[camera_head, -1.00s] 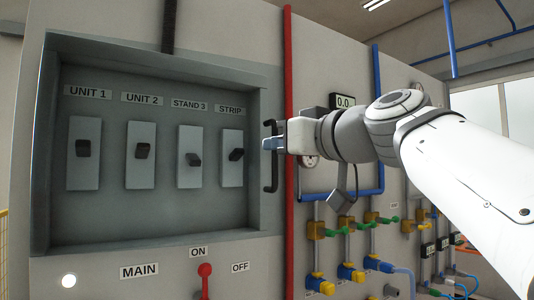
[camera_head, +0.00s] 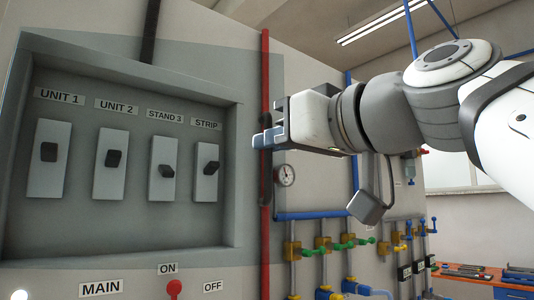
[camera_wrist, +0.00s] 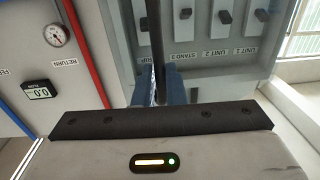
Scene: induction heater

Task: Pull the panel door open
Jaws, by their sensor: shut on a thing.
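The panel (camera_head: 135,150) fills the left of the head view, with several switches in a grey recess. The door's upright black handle (camera_head: 264,190) is at the right of the recess, in front of the red pipe. My gripper (camera_head: 263,140) is shut on this handle at mid-height, with its blue fingers pointing left. In the wrist view the black handle (camera_wrist: 156,35) runs down between the blue fingertips (camera_wrist: 160,92). The fingers hide part of it. The door sheet is hard to make out, and I cannot tell how far it stands open.
A red pipe (camera_head: 266,240) runs upright behind my gripper. A round gauge (camera_head: 285,175), blue pipes and several valves (camera_head: 322,245) are on the wall to the right. The red main lever (camera_head: 174,288) is below the recess.

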